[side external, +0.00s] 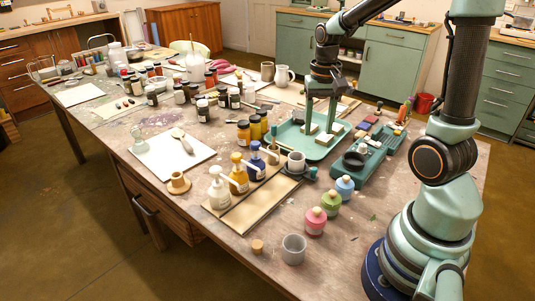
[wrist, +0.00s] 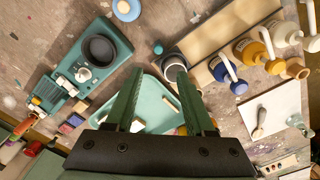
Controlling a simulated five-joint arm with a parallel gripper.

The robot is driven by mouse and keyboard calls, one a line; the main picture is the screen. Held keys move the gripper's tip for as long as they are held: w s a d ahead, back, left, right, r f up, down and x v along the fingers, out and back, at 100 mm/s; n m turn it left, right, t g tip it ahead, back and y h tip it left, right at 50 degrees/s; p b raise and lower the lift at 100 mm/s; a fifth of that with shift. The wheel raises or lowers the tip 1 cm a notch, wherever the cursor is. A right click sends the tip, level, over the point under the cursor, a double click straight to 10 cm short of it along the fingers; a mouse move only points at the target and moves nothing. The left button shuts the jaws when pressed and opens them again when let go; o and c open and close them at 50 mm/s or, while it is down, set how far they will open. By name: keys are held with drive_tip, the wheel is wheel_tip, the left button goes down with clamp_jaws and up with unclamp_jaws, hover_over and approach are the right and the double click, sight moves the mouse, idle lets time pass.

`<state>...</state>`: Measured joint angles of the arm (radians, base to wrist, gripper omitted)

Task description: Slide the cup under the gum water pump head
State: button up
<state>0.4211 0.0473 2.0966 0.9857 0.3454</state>
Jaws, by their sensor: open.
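Three pump bottles stand in a row: cream (side external: 218,190), yellow (side external: 238,175) and blue (side external: 256,163). The wrist view shows the blue bottle (wrist: 236,84), yellow bottle (wrist: 250,52) and cream bottle (wrist: 284,35). Labels are unreadable, so I cannot tell which holds gum water. My gripper (side external: 319,127) is open and empty, pointing down over the teal tray; its fingers (wrist: 160,74) are apart from the cup.
The teal tray (side external: 290,142) holds small pale pieces. A green device with a dark round bowl (side external: 354,160) stands right of it. A pale board (side external: 255,206) fronts the pumps.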

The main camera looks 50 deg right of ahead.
sight(314, 168)
drive_tip(key=f, duration=1.2)
drive_tip(key=shift+d+f, duration=0.2)
clamp_jaws()
idle(1.1)
